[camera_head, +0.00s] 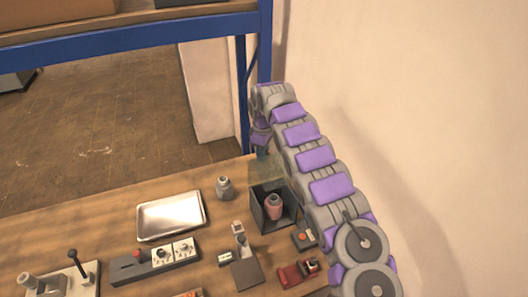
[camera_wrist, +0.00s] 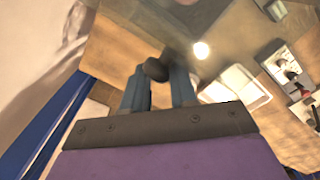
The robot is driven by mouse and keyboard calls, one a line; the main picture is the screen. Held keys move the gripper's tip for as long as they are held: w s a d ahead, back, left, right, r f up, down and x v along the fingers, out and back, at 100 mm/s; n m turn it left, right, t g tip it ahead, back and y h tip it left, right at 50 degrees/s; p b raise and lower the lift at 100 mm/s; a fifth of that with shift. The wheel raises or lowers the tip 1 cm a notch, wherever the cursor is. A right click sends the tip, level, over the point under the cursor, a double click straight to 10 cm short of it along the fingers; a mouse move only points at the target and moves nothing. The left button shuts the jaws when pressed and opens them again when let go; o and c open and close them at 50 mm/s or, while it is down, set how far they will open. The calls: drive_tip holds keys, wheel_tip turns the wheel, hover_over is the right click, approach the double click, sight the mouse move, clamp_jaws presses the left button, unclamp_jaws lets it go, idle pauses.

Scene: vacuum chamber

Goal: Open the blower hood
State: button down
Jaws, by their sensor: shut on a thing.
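The blower hood is a dark box (camera_head: 274,211) on the table with a pinkish-red cylinder (camera_head: 274,203) standing inside. Its see-through cover (camera_head: 266,171) shows above the box's back edge, raised, so the box's top and front look uncovered. My gripper (camera_head: 262,152) is at the top of this cover, partly hidden by my arm. In the wrist view its blue fingers (camera_wrist: 158,74) are shut on a dark round knob (camera_wrist: 155,69). Part of the see-through cover (camera_wrist: 205,28) seems to show beyond the knob, with a bright glare on it.
A grey jar (camera_head: 224,188) and a metal tray (camera_head: 170,215) stand left of the box. A switch panel (camera_head: 155,262), a lever unit (camera_head: 70,280) and small red-and-grey parts (camera_head: 290,275) lie nearer. A blue shelf post (camera_head: 243,95) and wall are close behind my arm.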

drive_tip(key=shift+w+d+f, duration=0.15)
drive_tip(key=shift+d+f, duration=0.35)
drive_tip(key=c, duration=1.3)
unclamp_jaws()
drive_tip(key=o, duration=0.5)
drive_tip(key=shift+w+d, duration=0.15)
drive_tip(key=shift+d, duration=0.1)
drive_tip(key=shift+a, duration=0.1)
drive_tip(key=shift+a, duration=0.25)
drive_tip(key=shift+w+r, duration=0.1)
drive_tip(key=shift+r, duration=0.05)
wheel_tip(320, 180, up, 18)
drive_tip(key=p, duration=0.8)
drive_tip(key=shift+f, duration=0.25)
